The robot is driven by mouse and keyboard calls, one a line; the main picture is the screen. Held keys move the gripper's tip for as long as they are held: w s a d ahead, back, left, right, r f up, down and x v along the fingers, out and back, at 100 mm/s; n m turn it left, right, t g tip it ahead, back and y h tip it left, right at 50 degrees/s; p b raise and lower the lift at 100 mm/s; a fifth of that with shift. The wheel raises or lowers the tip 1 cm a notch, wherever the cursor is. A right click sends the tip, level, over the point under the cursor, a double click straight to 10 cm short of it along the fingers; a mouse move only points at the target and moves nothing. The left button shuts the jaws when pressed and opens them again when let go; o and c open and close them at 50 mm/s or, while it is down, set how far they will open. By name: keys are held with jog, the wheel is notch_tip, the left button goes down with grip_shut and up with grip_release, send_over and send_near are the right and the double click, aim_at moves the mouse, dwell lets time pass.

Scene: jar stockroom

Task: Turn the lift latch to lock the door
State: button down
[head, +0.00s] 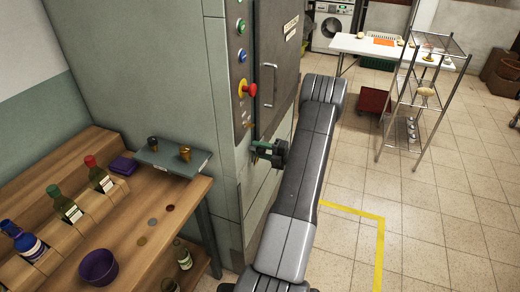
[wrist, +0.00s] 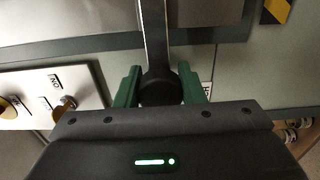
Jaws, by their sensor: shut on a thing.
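The lift door (head: 283,62) is a dark grey panel with a vertical handle, set in the grey-green cabinet front, and looks closed. My gripper (head: 264,150) is at the front below the door's lower edge, its green fingers against the cabinet side. In the wrist view my gripper (wrist: 160,78) has its two green fingers on either side of a dark round hub (wrist: 161,89), shut on the latch. The latch's grey bar (wrist: 154,35) runs up the picture from the hub across the door edge. In the head view the latch is hidden by my gripper.
A control panel with a red knob (head: 250,89) and several buttons is above left of my gripper. A wooden bench (head: 185,205) with bottles stands left. A wire rack (head: 428,95) and red bin (head: 372,101) stand back right.

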dwell(0.5)
jog(key=c, duration=0.9)
grip_release()
jog(key=shift+d, duration=0.15)
jog(key=b+v, duration=0.3)
jog(key=v, duration=1)
jog(key=shift+s+d+b, duration=0.1)
jog(key=shift+d+b, duration=0.15)
jog(key=shift+b, duration=0.05)
jog(key=shift+a, duration=0.1)
jog(key=p+x, duration=0.3)
jog(key=x, duration=1)
jog(key=shift+a+p, duration=0.3)
jog(key=shift+p, duration=0.05)
